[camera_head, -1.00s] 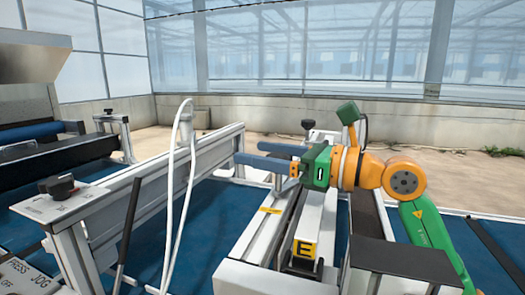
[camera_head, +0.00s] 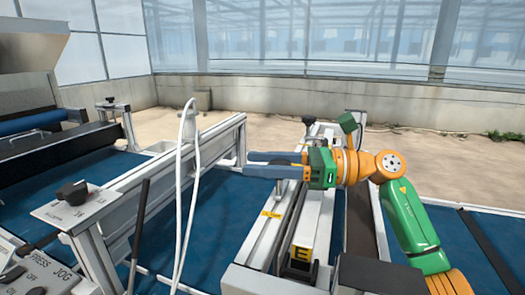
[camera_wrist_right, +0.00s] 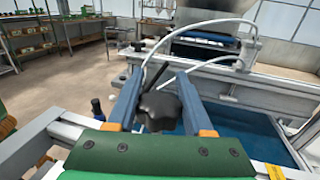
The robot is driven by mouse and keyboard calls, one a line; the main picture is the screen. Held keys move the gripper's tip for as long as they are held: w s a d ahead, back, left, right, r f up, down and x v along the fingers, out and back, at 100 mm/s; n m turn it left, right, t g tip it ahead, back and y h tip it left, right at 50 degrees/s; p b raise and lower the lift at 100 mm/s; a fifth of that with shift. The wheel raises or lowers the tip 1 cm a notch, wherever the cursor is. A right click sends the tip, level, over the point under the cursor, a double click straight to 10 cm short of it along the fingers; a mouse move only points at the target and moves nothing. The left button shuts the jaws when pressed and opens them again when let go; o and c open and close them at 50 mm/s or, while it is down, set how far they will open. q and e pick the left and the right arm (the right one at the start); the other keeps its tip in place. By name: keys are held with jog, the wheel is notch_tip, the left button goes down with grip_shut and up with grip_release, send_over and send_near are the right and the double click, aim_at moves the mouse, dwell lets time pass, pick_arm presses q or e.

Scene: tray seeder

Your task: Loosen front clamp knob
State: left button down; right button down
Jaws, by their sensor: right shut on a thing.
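The front clamp knob (camera_wrist_right: 160,108) is a black, lobed knob. In the right wrist view it sits between the two blue-grey fingers of my right gripper (camera_wrist_right: 158,95), with one finger along each side. In the head view my right gripper (camera_head: 275,164) reaches in from the right, its green body beside the clamp rail, fingers pointing left and roughly level. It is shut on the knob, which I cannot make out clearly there. A thin upright rod (camera_head: 281,196) shows below the fingers. My left gripper is not in view.
Another black knob (camera_head: 308,121) stands behind the gripper. A white cable (camera_head: 180,190) hangs to the left, near a control panel with a black switch (camera_head: 72,192). Blue belt (camera_head: 215,215) lies lower down.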

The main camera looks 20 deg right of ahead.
jog(key=shift+c, duration=1.5)
grip_release()
jog(key=b+v, duration=0.1)
jog(key=v, duration=0.6)
jog(key=shift+b, duration=0.4)
jog(key=shift+r, duration=0.15)
